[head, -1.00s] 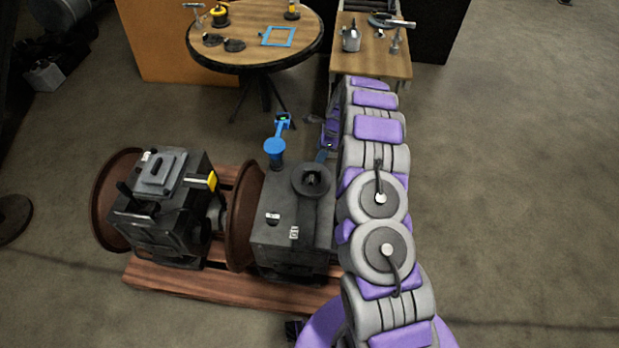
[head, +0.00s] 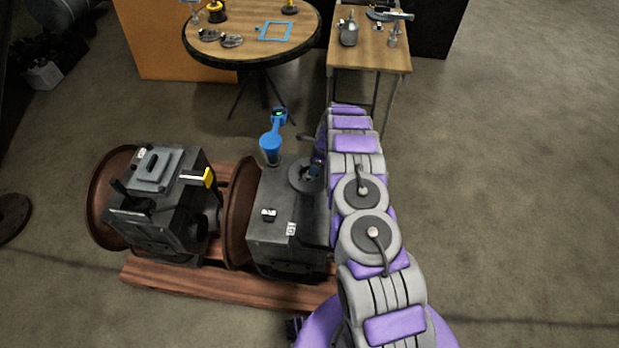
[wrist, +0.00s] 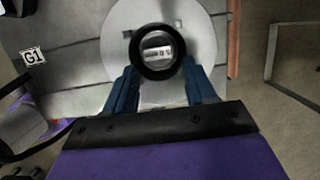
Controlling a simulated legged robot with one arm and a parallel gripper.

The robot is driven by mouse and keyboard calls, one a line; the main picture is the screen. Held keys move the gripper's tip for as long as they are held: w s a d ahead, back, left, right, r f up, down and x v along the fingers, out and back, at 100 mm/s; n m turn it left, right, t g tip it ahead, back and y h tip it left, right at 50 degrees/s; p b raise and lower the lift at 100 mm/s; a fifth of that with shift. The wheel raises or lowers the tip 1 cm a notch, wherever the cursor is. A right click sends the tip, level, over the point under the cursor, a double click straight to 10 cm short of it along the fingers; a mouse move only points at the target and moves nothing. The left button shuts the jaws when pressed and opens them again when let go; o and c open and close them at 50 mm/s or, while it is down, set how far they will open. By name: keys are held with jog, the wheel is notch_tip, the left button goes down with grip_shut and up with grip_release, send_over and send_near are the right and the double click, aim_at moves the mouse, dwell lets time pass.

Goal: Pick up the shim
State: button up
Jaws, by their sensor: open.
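A dark ring (wrist: 134,54), which looks like the shim, sits over the middle of a pale grey disc (wrist: 205,40) in the wrist view. A white label with dark marks shows through its hole. In the head view the grey disc (head: 299,182) lies on the right dark housing (head: 262,232); my arm hides part of it. My gripper (wrist: 160,80) is open, its two blue fingers reaching to either side of the ring's near edge. Whether they touch it I cannot tell. In the head view my gripper (head: 317,168) is just above the disc.
A second dark machine (head: 160,210) is to the left on the wooden pallet (head: 230,292). A round table (head: 240,52) and a wooden bench (head: 370,56) hold tools farther back. Floor at right is clear.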

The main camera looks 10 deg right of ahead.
jog(key=b+x, duration=0.1)
jog(key=x, duration=0.4)
jog(key=shift+s+a+f+b, duration=0.1)
jog(key=shift+a+f+b, duration=0.1)
jog(key=shift+f+b, duration=0.15)
jog(key=shift+d+r, duration=0.15)
jog(key=shift+c, duration=0.6)
jog(key=c, duration=0.7)
